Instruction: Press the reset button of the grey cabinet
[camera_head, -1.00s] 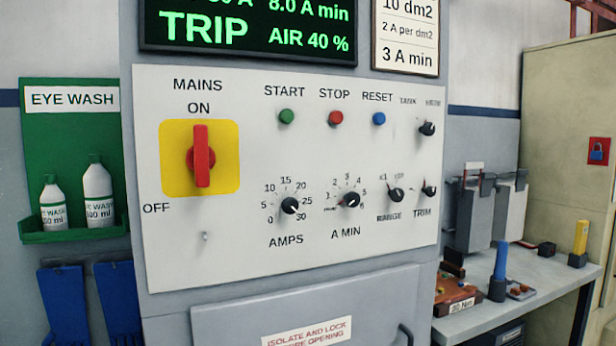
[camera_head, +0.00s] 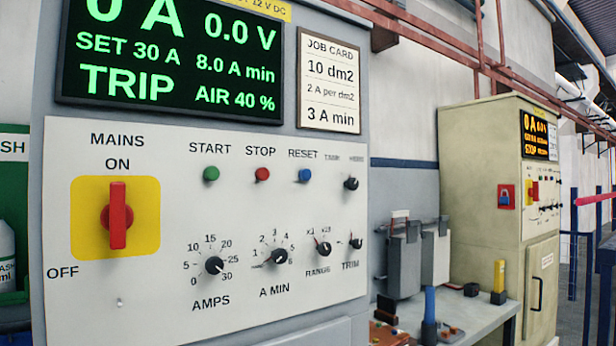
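The grey cabinet (camera_head: 385,18) fills the left half of the head view. Its white control panel (camera_head: 150,270) carries a blue button (camera_head: 305,175) under the word RESET. The red STOP button (camera_head: 262,174) and green START button (camera_head: 211,174) sit to its left in the same row. The display (camera_head: 170,50) above reads TRIP, SET 30 A and AIR 40 %. The red mains switch (camera_head: 117,216) stands upright at ON on a yellow plate. Neither of my grippers is in view.
Black knobs (camera_head: 214,265) sit below the buttons. A bench (camera_head: 485,315) with grey containers (camera_head: 404,262), a blue-handled tool (camera_head: 430,305) and a yellow one (camera_head: 499,276) stands to the right. A beige cabinet (camera_head: 480,150) with its own display is farther back.

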